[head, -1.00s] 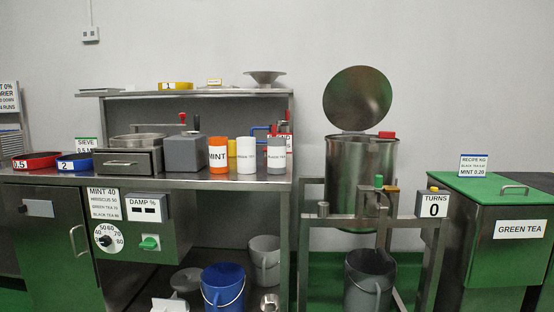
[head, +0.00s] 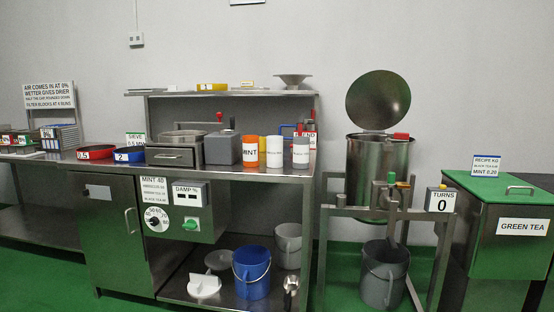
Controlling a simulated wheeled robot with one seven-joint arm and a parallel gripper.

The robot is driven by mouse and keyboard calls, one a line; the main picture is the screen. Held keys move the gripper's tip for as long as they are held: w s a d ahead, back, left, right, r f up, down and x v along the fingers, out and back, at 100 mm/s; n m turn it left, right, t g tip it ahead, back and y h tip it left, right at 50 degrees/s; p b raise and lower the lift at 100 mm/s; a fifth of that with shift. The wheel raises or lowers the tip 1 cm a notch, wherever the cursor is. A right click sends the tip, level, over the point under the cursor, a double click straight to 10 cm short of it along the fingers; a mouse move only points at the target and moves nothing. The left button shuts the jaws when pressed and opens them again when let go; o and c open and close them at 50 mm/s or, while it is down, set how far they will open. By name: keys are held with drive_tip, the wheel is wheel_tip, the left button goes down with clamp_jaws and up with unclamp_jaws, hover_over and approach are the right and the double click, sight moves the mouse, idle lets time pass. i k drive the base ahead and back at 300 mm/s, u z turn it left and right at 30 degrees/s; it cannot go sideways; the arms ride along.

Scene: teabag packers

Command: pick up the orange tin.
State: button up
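The orange tin (head: 250,152) stands upright on the steel counter (head: 240,173). It has a white label reading MINT. A grey box with a handle (head: 222,149) is close on its left. A white tin (head: 274,152) stands just to its right, with a grey tin (head: 301,153) beyond that. A yellow tin (head: 262,145) shows partly behind, between the orange and white tins. My gripper is not in view.
A shelf (head: 232,94) runs above the back of the counter. Red (head: 96,152) and blue (head: 129,155) trays lie to the left. A lidded steel drum (head: 380,165) stands right of the counter. Green floor (head: 120,303) shows in front.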

sight(250, 143)
drive_tip(key=u, duration=0.3)
drive_tip(key=i, duration=1.2)
drive_tip(key=z, duration=0.3)
